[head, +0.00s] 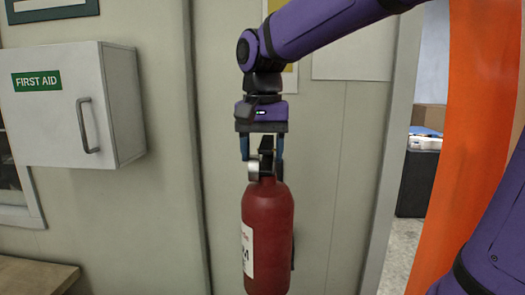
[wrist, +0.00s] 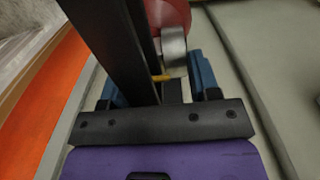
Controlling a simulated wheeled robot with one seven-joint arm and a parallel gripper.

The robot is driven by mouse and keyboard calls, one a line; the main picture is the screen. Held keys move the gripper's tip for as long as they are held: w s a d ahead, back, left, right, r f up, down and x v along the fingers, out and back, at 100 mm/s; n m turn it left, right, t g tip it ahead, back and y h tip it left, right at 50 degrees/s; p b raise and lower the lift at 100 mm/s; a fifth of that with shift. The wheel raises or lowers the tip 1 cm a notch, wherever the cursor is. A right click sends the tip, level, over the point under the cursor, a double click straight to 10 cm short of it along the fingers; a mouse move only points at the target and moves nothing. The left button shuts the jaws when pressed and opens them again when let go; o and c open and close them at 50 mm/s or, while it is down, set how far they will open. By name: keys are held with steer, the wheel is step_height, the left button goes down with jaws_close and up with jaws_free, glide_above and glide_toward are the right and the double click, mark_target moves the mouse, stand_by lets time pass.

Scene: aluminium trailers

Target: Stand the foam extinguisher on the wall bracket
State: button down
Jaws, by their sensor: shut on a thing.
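The foam extinguisher (head: 268,235) is a red cylinder with a white label, black handle and silver-grey valve part. It hangs upright in the middle of the head view, its bottom cut off by the frame edge. My gripper (head: 263,158) is above it, its blue fingers shut on the handle at the top. In the wrist view the black handle (wrist: 122,45) runs between the blue fingers, with a little of the red extinguisher (wrist: 168,12) beyond. I cannot make out the wall bracket; a narrow dark strip shows at the extinguisher's right side.
A white first aid cabinet (head: 65,125) is on the wall at left, above a wooden surface (head: 35,277). The pale panelled wall (head: 335,170) is behind the extinguisher. At right are a doorway with a dark box (head: 416,183) beyond and an orange upright panel (head: 465,130).

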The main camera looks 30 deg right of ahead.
stand_by(0.3)
steer(key=w+d+f, duration=0.3)
steer(key=w+d, duration=0.2)
steer(key=w, duration=0.3)
steer(key=w+d+f, duration=0.3)
steer(key=w+d, duration=0.3)
steer(key=w, duration=0.2)
steer(key=shift+w+f, duration=0.15)
steer(key=shift+f, duration=0.1)
stand_by(2.2)
stand_by(0.3)
